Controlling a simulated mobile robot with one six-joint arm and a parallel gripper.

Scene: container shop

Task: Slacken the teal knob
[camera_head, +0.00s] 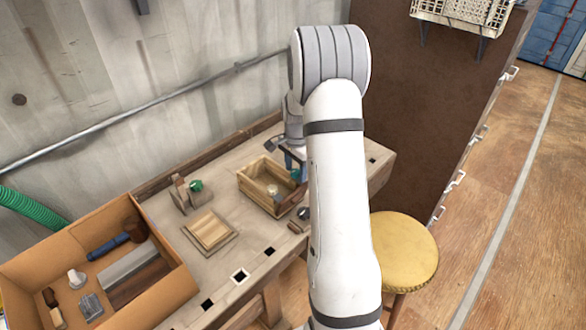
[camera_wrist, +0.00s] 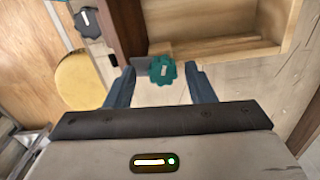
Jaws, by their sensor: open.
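The teal knob (camera_wrist: 162,69) shows in the wrist view as a scalloped disc with a small pale mark on its face. It sits beside a grey plate, near the end of a wooden box (camera_wrist: 225,45). My gripper (camera_wrist: 161,82) is open, with one blue finger on each side of the knob. I cannot tell whether either finger touches it. In the head view my gripper (camera_head: 294,161) is at the right end of the box (camera_head: 262,196), and my arm hides part of that area.
A green knob (camera_head: 196,185) stands on a wooden fixture at the left of the bench. A dark knob (camera_wrist: 89,23) is near the bench's front edge. A cardboard box (camera_head: 173,247) of tools is at the left, and a yellow stool (camera_head: 404,250) stands in front.

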